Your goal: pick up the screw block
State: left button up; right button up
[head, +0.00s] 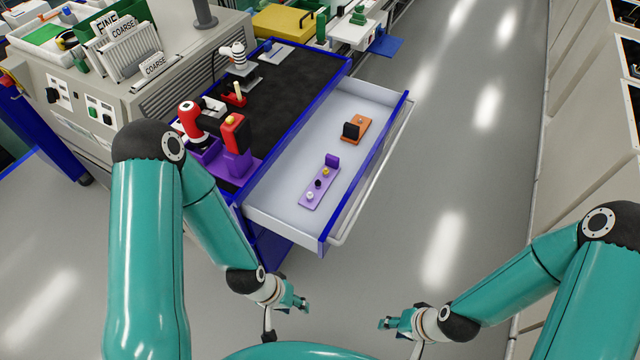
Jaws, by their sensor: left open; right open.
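A long purple block (316,191) lies in the open drawer and appears to be the screw block. It carries small white, black and yellow screw-like pieces and an upright purple tab at its far end. My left gripper (299,303) is open and empty, low in front of the drawer and well apart from the block. My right gripper (386,323) is open and empty, to the right of the left one, also away from the drawer. Nothing covers the block.
The white drawer (290,198) stands pulled out from the blue cabinet, with a long handle (375,172) along its front edge. An orange block (361,128) with a black piece lies farther back in it. Red and purple tools (236,150) stand on the black top. Grey floor to the right is clear.

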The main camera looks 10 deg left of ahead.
aim_at(331, 162)
jog(key=z, duration=0.1)
jog(key=k, duration=0.35)
jog(key=z, duration=1.2)
jog(key=i, duration=2.1)
jog(key=u, duration=3)
jog(key=i, duration=0.15)
jog(key=z, duration=0.8)
